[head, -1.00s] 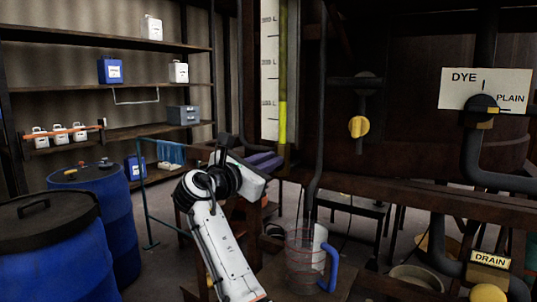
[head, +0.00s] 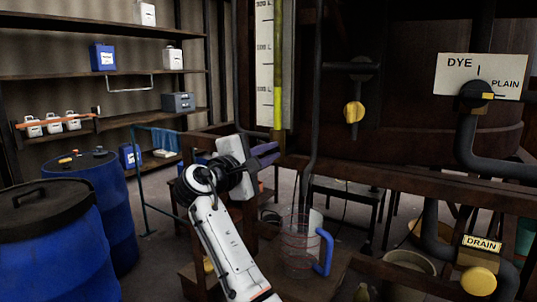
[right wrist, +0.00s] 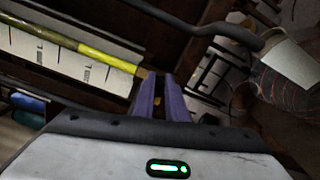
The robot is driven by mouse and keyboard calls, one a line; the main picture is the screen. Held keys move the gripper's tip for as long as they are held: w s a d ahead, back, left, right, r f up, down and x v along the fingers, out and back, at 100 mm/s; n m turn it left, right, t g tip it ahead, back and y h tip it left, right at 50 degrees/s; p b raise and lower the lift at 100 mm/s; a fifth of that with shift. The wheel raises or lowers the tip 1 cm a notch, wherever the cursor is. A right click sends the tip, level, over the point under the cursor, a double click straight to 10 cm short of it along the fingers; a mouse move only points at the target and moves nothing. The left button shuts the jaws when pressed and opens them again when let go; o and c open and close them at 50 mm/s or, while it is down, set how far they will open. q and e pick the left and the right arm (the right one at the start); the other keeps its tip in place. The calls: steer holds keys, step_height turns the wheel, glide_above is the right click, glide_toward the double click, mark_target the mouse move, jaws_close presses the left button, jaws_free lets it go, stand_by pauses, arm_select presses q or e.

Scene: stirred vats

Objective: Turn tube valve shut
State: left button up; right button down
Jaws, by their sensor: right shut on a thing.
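My right gripper (head: 277,150) has purple fingers and reaches to the foot of the sight tube (head: 278,105), which holds a yellow column beside a white scale (head: 264,70). In the right wrist view the fingers (right wrist: 161,82) are close together, with a small yellowish piece (right wrist: 157,101) showing between them. I take this to be the tube valve's handle; the fingers hide most of it, so its angle cannot be told. The yellow column (right wrist: 105,57) and scale also show there, at the upper left. My left gripper is not in view.
A jug with a blue handle (head: 325,252) stands below, right of my arm. A yellow knob (head: 354,112) sits on the tank front. The DYE/PLAIN valve (head: 477,95) and yellow DRAIN knob (head: 479,281) are at right. Blue drums (head: 60,250) stand at left.

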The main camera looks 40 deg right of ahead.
steer(key=shift+f+m+b, duration=0.2)
steer(key=shift+m+b, duration=0.1)
steer(key=shift+m, duration=0.45)
steer(key=shift+f+m+b, duration=0.15)
steer(key=shift+m+b, duration=0.15)
steer(key=shift+m, duration=0.45)
steer(key=c, duration=1.8)
jaws_free()
steer(key=shift+a, duration=0.1)
steer(key=v, duration=1)
steer(key=shift+b, duration=0.45)
steer(key=shift+s, duration=0.1)
